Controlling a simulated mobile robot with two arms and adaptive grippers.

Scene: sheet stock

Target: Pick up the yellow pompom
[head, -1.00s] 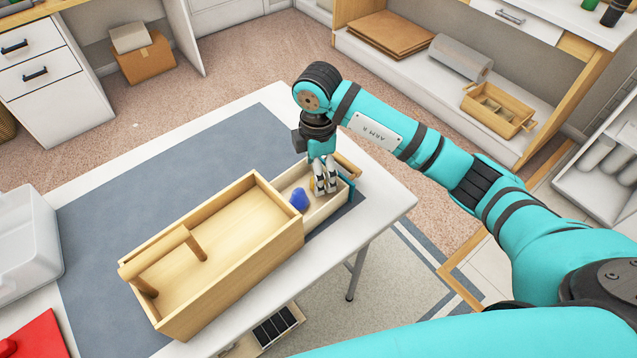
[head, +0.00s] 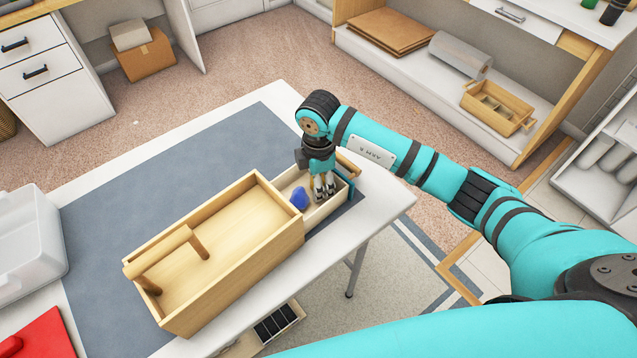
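No yellow pompom can be made out in the head view. My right gripper (head: 325,194) points down into the small open drawer (head: 328,210) at the right end of a wooden box (head: 235,262). Its two fingertips are low inside the drawer, close side by side. Whether they are apart or hold something is too small to tell. A blue lump (head: 299,198) lies in the drawer just left of the fingers. The gripper and wrist hide part of the drawer's inside. My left gripper is not in view.
The box has a raised wooden handle bar (head: 158,252) and stands on a grey mat (head: 140,190) on a white table (head: 385,208). A white bin (head: 32,245) and a red item (head: 45,338) are at the left. The mat behind the box is clear.

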